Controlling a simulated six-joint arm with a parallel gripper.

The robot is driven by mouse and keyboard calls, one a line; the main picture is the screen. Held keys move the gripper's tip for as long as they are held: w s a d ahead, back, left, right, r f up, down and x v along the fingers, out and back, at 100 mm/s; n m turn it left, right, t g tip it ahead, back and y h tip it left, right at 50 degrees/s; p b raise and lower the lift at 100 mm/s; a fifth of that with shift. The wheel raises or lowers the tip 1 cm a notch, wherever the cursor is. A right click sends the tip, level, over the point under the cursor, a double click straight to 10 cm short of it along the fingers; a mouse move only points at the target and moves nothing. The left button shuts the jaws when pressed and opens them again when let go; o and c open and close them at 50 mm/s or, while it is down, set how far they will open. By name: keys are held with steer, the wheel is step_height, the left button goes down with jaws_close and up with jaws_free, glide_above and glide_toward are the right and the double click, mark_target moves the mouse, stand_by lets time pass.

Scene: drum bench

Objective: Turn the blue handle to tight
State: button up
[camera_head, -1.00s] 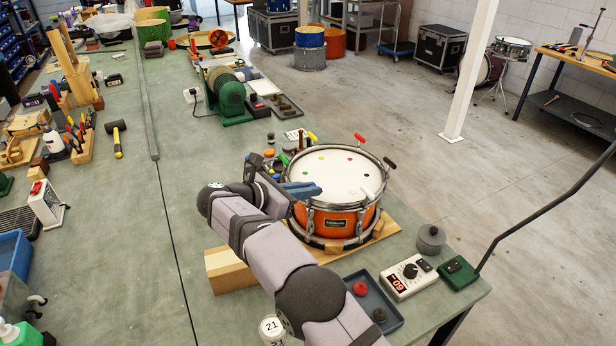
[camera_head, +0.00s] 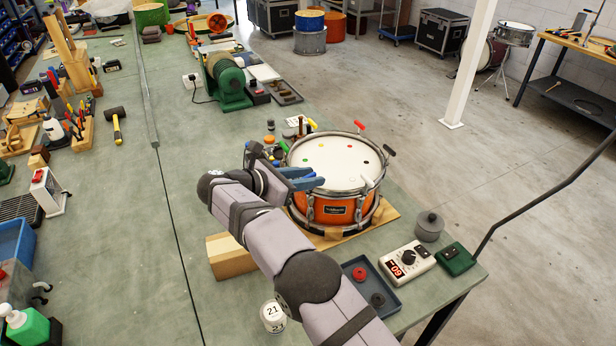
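The orange drum (camera_head: 330,209) stands upright on a wooden board, with a white head and several coloured key handles around its rim. I cannot make out the blue handle; my gripper and arm cover the drum's left rim. My gripper (camera_head: 309,178) has blue fingers, which lie over that left rim and show apart, one above the other. I see nothing held between them.
A wooden block (camera_head: 230,256) lies left of the drum, under my arm. In front are a dark tray (camera_head: 391,304) with red and dark knobs, a white box with a dial (camera_head: 407,262), a green box (camera_head: 456,258) and a grey pot (camera_head: 429,226).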

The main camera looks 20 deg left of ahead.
steer(key=shift+s, duration=0.1)
steer(key=b+v, duration=0.1)
steer(key=v, duration=0.6)
steer(key=shift+b, duration=0.3)
